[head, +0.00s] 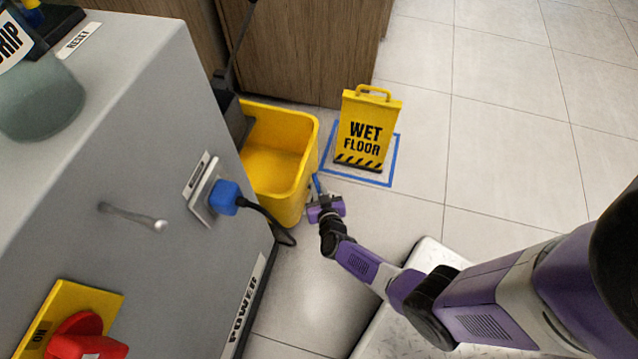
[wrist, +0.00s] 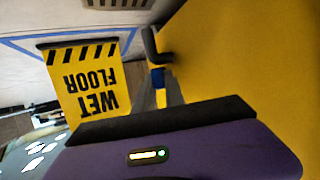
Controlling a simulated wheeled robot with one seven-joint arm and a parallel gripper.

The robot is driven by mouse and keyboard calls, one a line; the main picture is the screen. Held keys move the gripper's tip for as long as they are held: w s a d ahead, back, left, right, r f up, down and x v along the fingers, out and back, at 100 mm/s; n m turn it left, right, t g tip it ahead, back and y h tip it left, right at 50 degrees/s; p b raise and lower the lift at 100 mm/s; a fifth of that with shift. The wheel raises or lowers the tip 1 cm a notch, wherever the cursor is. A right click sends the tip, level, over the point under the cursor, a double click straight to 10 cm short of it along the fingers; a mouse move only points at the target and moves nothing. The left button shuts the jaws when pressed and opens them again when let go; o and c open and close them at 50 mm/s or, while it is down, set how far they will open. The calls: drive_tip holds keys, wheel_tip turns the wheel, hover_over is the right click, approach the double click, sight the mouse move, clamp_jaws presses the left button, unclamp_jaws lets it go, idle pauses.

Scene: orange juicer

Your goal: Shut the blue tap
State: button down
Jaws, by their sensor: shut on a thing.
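A small blue piece, which looks like the blue tap (head: 317,183), shows at the right side of the yellow bucket (head: 275,150). My gripper (head: 320,196) is low beside the bucket, with its fingers at this blue piece. In the wrist view the blue piece (wrist: 157,79) lies close against the yellow wall, beside a dark hooked part. My gripper is shut on it. The tap's body and most of the finger contact are hidden, and I cannot tell whether the tap is turned open or shut.
A yellow wet floor sign (head: 366,130) stands inside a blue taped square just beyond my gripper. A grey machine cabinet (head: 120,150) with a blue plug (head: 224,197), its black cord and a red knob (head: 85,340) is at left. Tiled floor at right is clear.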

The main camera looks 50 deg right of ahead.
drive_tip(key=shift+w+a+r+m+g+h+p, duration=0.1)
drive_tip(key=shift+w+a+m+g+h+p, duration=0.2)
drive_tip(key=shift+m+g+h, duration=0.45)
drive_tip(key=c, duration=1.7)
unclamp_jaws()
drive_tip(key=shift+s, duration=0.1)
drive_tip(key=shift+p+v, duration=2.05)
drive_tip(key=shift+v, duration=1.8)
